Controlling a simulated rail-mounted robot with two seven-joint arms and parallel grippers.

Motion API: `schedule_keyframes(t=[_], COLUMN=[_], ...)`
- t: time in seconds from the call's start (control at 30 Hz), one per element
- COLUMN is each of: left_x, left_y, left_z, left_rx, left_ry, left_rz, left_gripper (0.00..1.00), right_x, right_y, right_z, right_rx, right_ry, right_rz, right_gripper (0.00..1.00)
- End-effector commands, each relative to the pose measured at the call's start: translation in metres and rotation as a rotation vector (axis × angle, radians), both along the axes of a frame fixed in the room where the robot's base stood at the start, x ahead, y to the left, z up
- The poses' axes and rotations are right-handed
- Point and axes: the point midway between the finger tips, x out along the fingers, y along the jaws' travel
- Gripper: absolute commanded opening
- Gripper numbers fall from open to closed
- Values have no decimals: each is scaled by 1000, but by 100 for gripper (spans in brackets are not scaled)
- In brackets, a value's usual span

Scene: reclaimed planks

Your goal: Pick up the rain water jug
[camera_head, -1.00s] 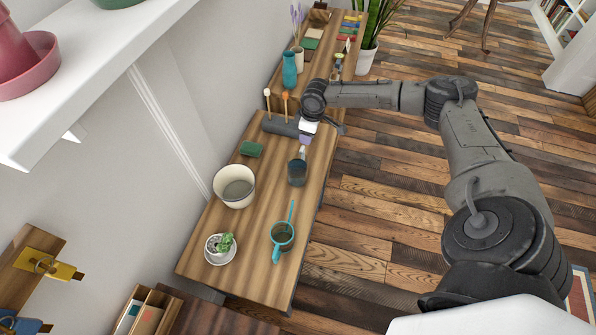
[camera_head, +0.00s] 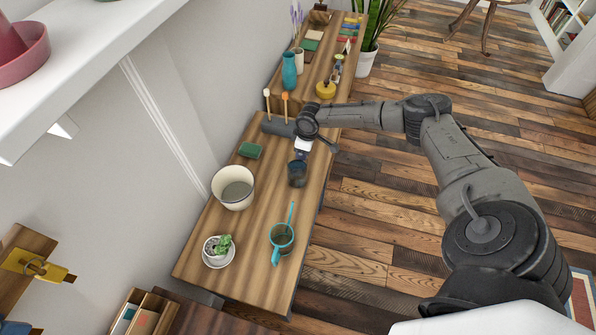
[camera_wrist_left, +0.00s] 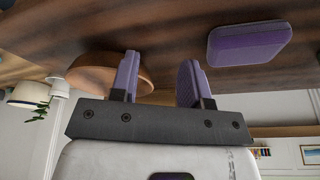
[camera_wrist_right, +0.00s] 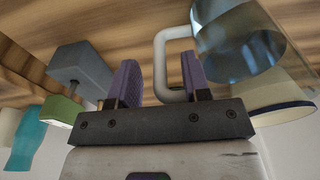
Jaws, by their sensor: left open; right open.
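A dark translucent blue jug (camera_head: 297,174) stands upright on the plank table and looks to be the rain water jug. In the right wrist view the jug (camera_wrist_right: 238,42) fills the upper right, and its pale handle (camera_wrist_right: 161,66) loops out to the left. My right gripper (camera_wrist_right: 161,82) is open, and the handle's upright bar appears between its fingers, with no grip on it. In the head view my right gripper is just behind the jug, its fingertips largely hidden. My left gripper (camera_wrist_left: 157,75) is open and empty; the head view does not show it.
A dark grey block with sticks (camera_head: 277,127) is near my right wrist. A purple block (camera_wrist_left: 250,42) is near my left gripper.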

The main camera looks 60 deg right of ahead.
Motion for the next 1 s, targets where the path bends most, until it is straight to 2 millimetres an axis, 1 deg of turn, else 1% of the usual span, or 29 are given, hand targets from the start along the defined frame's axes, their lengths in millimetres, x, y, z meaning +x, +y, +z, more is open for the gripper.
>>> schedule_keyframes(t=[0.2,0.6,0.67,1.0], left_x=[0,0,0,0], left_y=[-1,-4,-4,-1], left_z=[0,0,0,0], left_rx=[-4,-14,-14,-4], left_ry=[1,1,1,1], left_rz=[3,9,9,4], left_gripper=[43,43,43,43], right_x=[0,0,0,1], right_y=[0,0,0,0], right_z=[0,0,0,1], right_rx=[0,0,0,1], right_ry=[0,0,0,-2], right_rz=[0,0,0,-1], right_gripper=[44,5,0,0])
